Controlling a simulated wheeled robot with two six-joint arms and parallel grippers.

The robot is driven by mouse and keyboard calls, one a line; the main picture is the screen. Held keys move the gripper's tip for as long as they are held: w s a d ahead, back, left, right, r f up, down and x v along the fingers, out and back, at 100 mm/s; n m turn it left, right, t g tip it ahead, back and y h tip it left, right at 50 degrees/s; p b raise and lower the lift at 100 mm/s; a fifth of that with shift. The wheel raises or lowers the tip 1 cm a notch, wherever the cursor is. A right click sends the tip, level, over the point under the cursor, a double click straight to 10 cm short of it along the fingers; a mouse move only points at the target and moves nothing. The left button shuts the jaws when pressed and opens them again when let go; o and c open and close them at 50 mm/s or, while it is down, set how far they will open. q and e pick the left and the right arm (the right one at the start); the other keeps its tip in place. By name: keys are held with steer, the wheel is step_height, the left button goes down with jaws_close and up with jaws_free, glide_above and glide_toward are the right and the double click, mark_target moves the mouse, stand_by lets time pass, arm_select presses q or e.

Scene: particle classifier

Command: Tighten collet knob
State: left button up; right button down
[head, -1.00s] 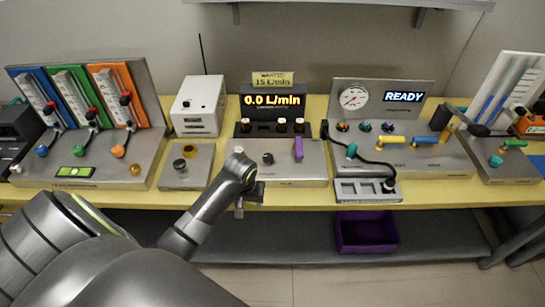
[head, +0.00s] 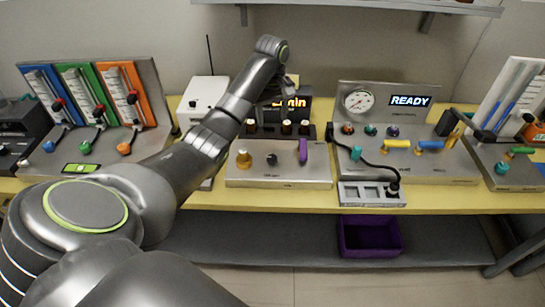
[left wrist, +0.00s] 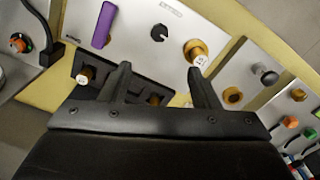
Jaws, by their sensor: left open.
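I cannot tell which knob is the collet knob. A grey panel (head: 285,177) bears a brass knob with a pale cap (head: 243,158), a black knob (head: 271,158) and a purple lever (head: 303,150). In the left wrist view they are the brass knob (left wrist: 196,50), black knob (left wrist: 159,32) and purple lever (left wrist: 104,25). Behind them is a dark block with several brass knobs, one of them (head: 286,127) clear of my arm. My left gripper (left wrist: 160,70) is open and empty above this block. Its fingers hide part of the block. My right gripper is not in view.
A dark display behind the panel is mostly hidden by my left arm. To the right stand a gauge panel with a READY screen (head: 410,101) and a grey tray (head: 372,202). Flowmeter panels (head: 135,95) stand left. A purple bin (head: 370,237) is on the lower shelf.

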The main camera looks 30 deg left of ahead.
mark_target(272, 157)
arm_select(q)
step_height(272, 157, down, 16)
steer(key=shift+b, duration=0.45)
steer(key=shift+f, duration=0.5)
steer(key=c, duration=1)
